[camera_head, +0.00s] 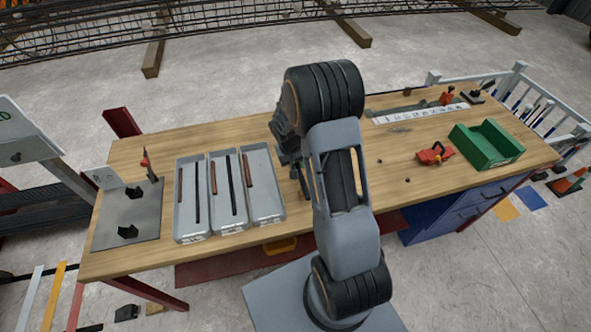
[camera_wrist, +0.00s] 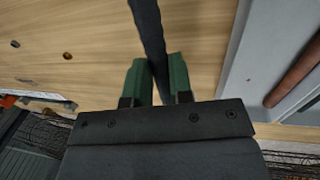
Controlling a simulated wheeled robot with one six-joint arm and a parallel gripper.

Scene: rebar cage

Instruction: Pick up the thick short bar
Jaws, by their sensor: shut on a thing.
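My gripper (camera_wrist: 157,82) has green fingers and is shut on a dark bar (camera_wrist: 150,35), which runs up out of the wrist view. In the head view my gripper (camera_head: 293,155) is partly hidden by my arm, just right of the right-hand grey tray (camera_head: 276,205). That tray holds one reddish-brown bar (camera_head: 249,171). The same bar (camera_wrist: 295,72) shows in the wrist view, right of the held bar and apart from it. The held bar's full length and lower end are not clear.
The left tray (camera_head: 190,235) and middle tray (camera_head: 227,224) each hold a brown bar and a longer dark bar. A plate with black blocks (camera_head: 128,231) lies at the left. A green bin (camera_head: 487,145) and red clamp (camera_head: 435,154) stand at the right.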

